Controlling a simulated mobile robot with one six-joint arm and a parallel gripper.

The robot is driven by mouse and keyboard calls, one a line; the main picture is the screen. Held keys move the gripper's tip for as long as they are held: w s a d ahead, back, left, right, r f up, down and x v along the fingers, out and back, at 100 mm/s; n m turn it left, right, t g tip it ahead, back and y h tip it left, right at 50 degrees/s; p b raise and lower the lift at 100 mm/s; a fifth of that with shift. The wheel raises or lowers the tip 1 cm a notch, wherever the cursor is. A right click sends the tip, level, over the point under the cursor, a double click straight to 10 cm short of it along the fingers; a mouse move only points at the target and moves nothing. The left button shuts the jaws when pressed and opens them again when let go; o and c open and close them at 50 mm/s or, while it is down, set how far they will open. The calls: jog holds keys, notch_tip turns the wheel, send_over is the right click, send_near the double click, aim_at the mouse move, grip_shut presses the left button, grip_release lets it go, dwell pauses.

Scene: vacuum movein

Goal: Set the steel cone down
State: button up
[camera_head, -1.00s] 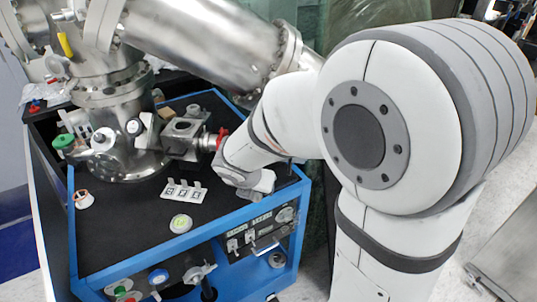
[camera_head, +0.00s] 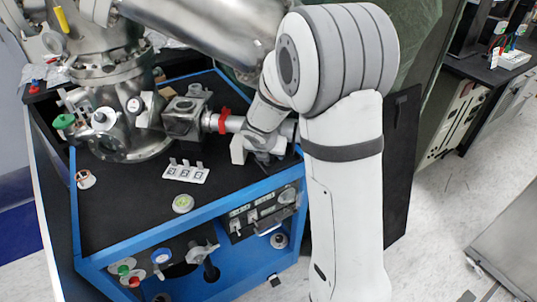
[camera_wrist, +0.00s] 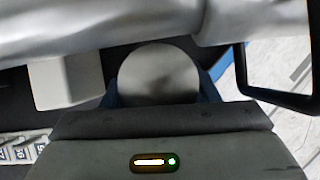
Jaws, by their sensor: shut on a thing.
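My gripper (camera_head: 262,146) is low over the right part of the black cart top, beside the steel tube with a red ring. It is shut on the steel cone, which shows in the wrist view as a smooth, round grey face (camera_wrist: 158,75) just beyond the gripper body. Most of the cone is hidden by the gripper in the head view. I cannot tell whether the cone touches the cart top.
Large steel pipework (camera_head: 205,30) hangs above. The front left of the cart top is clear.

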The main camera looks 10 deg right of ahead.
jog(key=shift+w+d+f, duration=0.2)
jog(key=shift+w+f, duration=0.3)
jog(key=shift+f, duration=0.05)
jog(key=shift+s, duration=0.1)
jog(key=shift+f, duration=0.1)
jog(key=o, duration=0.7)
jog(key=shift+o, duration=0.2)
